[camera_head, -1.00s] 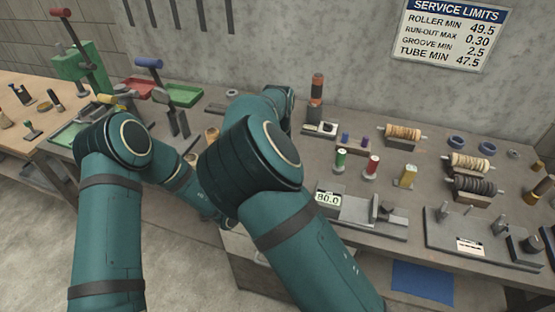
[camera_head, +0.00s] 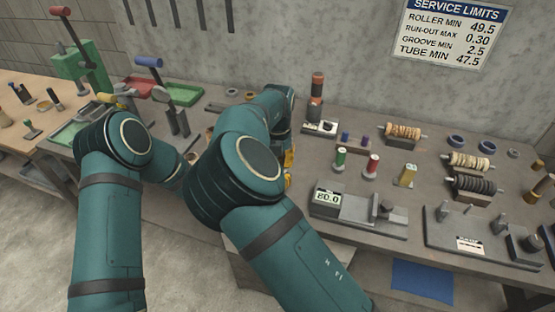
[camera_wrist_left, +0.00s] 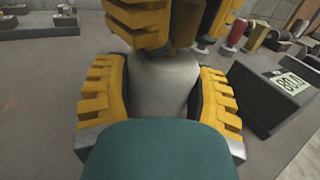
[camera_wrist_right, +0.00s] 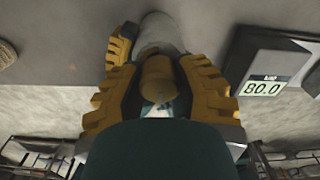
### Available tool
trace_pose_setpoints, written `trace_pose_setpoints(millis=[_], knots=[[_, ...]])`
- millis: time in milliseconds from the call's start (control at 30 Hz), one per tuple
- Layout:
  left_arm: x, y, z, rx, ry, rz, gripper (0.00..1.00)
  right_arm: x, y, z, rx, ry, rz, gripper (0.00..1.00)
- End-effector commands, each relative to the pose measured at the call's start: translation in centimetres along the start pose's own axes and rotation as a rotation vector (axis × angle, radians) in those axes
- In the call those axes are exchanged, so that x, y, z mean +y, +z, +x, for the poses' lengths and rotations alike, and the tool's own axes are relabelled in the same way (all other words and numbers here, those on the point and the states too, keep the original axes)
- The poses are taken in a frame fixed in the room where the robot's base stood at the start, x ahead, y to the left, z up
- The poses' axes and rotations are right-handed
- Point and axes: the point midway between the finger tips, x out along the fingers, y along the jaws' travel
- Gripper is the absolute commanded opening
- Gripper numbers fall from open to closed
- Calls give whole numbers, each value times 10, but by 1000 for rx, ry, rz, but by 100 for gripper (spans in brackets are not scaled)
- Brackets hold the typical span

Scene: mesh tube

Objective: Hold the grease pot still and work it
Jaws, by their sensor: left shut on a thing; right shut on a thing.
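The grease pot (camera_wrist_left: 165,85) is a light grey, rounded body in the left wrist view. My left gripper (camera_wrist_left: 163,75) is shut on it, one yellow finger on each side. In the right wrist view my right gripper (camera_wrist_right: 158,72) is shut on a tan, rounded part (camera_wrist_right: 157,80), with the grey pot (camera_wrist_right: 162,34) just beyond it. I cannot tell how the tan part joins the pot. Yellow finger pads of my right gripper also show above the pot in the left wrist view. In the head view my arms hide the pot.
A gauge reading 80.0 (camera_head: 328,197) stands right of my right arm, and close by in the right wrist view (camera_wrist_right: 265,88). Green (camera_head: 340,158) and red (camera_head: 373,164) spools and a fixture plate (camera_head: 480,240) lie further right. Lever presses (camera_head: 85,70) and trays stand at the back left.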

Motion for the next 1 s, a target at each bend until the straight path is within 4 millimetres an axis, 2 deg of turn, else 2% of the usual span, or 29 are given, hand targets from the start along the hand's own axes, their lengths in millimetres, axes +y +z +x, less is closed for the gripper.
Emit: trace_pose_setpoints(millis=[33,500,533,600,1000], knots=[[8,1,-2,-4,18,4,16,-8,-1,4,11,-13,10,0],[9,2,-2,-5,19,5,16,-8,-1,4,10,-13,10,0],[9,2,-2,-5,19,5,16,-8,-1,4,11,-13,10,45],[8,2,-1,-5,17,5,16,-7,-1,4,10,-12,10,65],[3,1,0,-3,6,2,16,-3,0,-3,2,-5,4,65]])
